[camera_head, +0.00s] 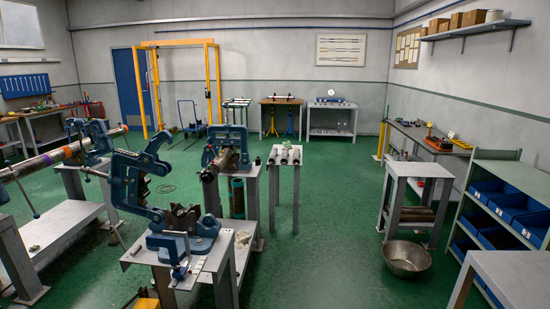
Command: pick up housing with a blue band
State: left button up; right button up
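Several short grey cylindrical pieces (284,155) lie side by side on top of a narrow grey stand (283,172) near the middle. They may be housings, but they are too small for me to tell whether one has a blue band. An upright teal cylinder (237,198) stands under the vise table left of that stand. Neither of my grippers shows in the head view.
A large open blue vise (137,185) stands on a grey bench in front left. A second blue vise (226,147) holds a pipe behind it. A metal basin (408,260) sits on the floor at right, near shelves with blue bins (508,204). The green floor between is clear.

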aim_at(273, 155)
jog(key=z, duration=0.1)
jog(key=i, duration=5.15)
jog(key=u, duration=0.1)
